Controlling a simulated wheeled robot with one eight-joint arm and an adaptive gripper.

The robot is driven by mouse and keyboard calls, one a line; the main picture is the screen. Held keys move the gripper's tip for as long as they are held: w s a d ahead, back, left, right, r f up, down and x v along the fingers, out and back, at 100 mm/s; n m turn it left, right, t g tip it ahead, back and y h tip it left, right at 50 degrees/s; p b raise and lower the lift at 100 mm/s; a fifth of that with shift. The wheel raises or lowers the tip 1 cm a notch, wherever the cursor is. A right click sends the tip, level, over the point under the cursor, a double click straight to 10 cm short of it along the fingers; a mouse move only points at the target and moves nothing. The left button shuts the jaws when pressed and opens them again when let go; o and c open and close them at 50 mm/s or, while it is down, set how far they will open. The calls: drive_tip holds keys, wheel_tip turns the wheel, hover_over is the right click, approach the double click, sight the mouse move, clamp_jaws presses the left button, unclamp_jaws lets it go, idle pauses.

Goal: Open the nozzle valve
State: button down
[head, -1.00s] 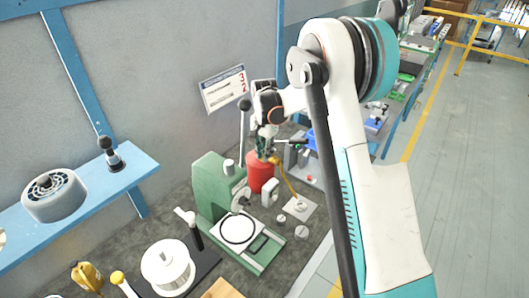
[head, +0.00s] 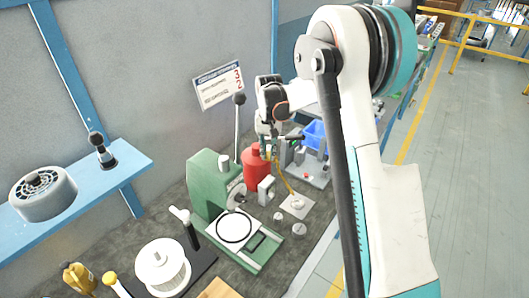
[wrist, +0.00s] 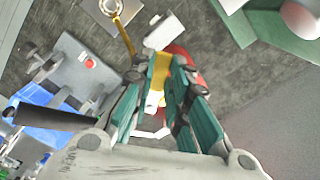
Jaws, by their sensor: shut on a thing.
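A red canister (head: 256,168) stands on the dark bench behind the green press, with a yellow hose (head: 285,183) running down to a small pale plate. My gripper (head: 271,150) is at the canister's upper right side. In the wrist view my gripper (wrist: 170,66) has its teal fingers close together around a small yellow piece (wrist: 160,76), which looks like the nozzle valve. The red canister (wrist: 182,54) shows behind the fingers. The fingers hide most of the yellow piece, so its turn position cannot be told.
The green press (head: 211,186) with its upright black-knobbed lever stands left of the canister. A blue bin (head: 315,133) and a grey fixture (head: 310,172) stand to the right. A white spool (head: 162,268) is at the front. A pale block (head: 266,190) stands before the canister.

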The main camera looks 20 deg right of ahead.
drive_tip(key=shift+w+d+n+b, duration=0.1)
drive_tip(key=shift+d+n+b, duration=0.2)
drive_tip(key=shift+d+n, duration=1)
drive_tip(key=shift+w+d+n+b, duration=0.1)
drive_tip(key=shift+d+n+b, duration=0.2)
drive_tip(key=shift+n, duration=1.95)
drive_tip(key=shift+d+n+b, duration=0.35)
drive_tip(key=shift+d+n, duration=0.4)
drive_tip(key=shift+n, duration=1)
drive_tip(key=c, duration=1.5)
unclamp_jaws()
drive_tip(key=shift+c, duration=0.2)
wheel_tip(320, 180, up, 12)
